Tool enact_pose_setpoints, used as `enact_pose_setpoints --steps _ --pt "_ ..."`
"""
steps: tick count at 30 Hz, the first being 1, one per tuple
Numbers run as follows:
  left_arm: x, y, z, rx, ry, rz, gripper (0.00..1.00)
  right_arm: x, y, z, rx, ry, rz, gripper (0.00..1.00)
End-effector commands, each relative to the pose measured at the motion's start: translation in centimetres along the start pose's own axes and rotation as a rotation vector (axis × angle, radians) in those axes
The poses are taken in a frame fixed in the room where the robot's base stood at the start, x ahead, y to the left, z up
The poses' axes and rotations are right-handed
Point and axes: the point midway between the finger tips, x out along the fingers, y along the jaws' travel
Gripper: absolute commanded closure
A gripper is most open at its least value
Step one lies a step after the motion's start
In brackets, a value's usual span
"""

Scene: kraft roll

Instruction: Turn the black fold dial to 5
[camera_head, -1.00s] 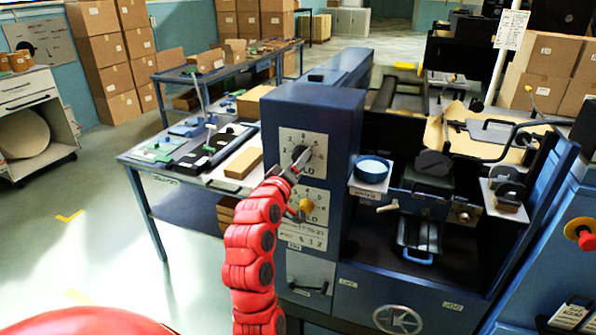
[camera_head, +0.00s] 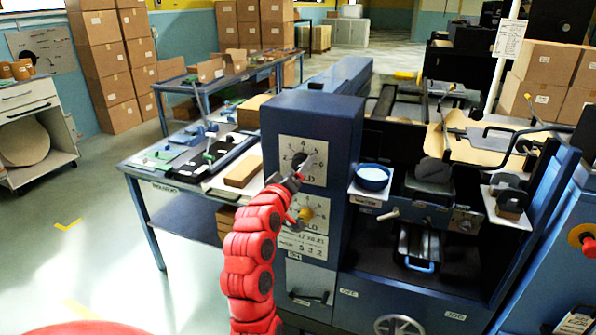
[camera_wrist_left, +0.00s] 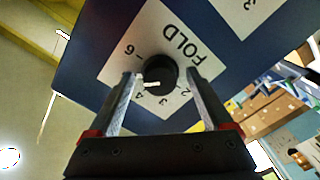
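The black fold dial (camera_head: 299,161) sits on a white numbered plate on the front of the blue machine column. In the left wrist view the dial (camera_wrist_left: 160,74) has a white pointer mark aimed left, toward the side where 4 and 6 show. The 5 is not readable there, so I cannot tell the exact setting. My left gripper (camera_wrist_left: 165,76) is open, with one finger on each side of the dial and a small gap visible. In the head view the left gripper (camera_head: 301,172) is at the dial and partly hides it. My right gripper is not in view.
A yellow knob (camera_head: 306,213) sits on a second plate just below the dial. A small shelf with a blue round dish (camera_head: 373,177) juts out to the right. A blue table (camera_head: 150,171) stands behind at left. A red button (camera_head: 583,238) is at far right.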

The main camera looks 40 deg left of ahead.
Motion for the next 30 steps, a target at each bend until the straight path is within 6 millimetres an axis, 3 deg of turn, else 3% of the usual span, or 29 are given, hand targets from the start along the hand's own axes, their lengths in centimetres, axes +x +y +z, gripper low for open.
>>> enact_pose_setpoints --steps 8,17,20,30 --pt "-0.5 -0.1 0.0 0.000 0.001 0.000 0.16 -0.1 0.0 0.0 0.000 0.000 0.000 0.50" --pt "-5.6 -0.2 0.1 0.000 0.004 0.000 0.16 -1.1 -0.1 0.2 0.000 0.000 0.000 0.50" --pt "-7.0 0.4 -0.9 0.002 0.004 -0.008 0.16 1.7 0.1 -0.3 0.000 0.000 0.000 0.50" --pt "-10.4 0.4 -0.8 0.005 -0.001 -0.009 0.16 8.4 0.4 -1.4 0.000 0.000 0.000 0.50"
